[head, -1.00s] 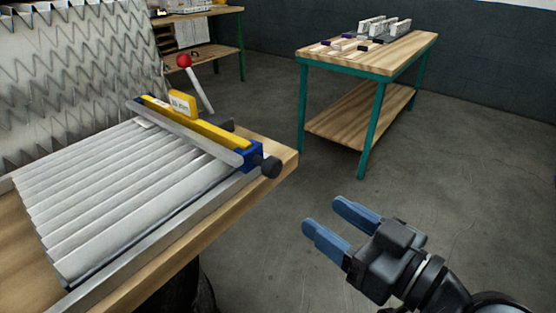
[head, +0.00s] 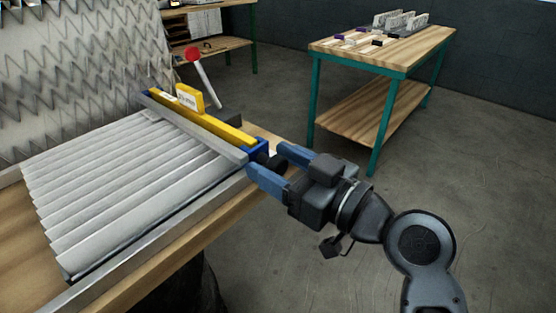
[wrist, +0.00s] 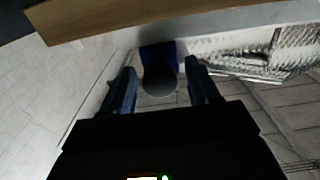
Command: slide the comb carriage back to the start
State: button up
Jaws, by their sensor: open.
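The comb carriage (head: 205,121) is a yellow bar with a grey metal bar beside it, lying across the far end of the white pleated filter (head: 125,175). It has a yellow label tab and a blue end block (head: 256,150) with a dark round knob (head: 269,161). My gripper (head: 265,163) is open at the knob, with one blue finger on each side of it. In the wrist view the knob (wrist: 159,80) sits between the two fingers, with a gap visible on both sides. The carriage's far end is small in view.
A lever with a red ball (head: 193,55) stands behind the carriage. A metal rail (head: 150,255) runs along the near edge of the wooden bench. A second table (head: 385,50) with small blocks stands at the back right. The floor between is clear.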

grip_shut()
dwell(0.6)
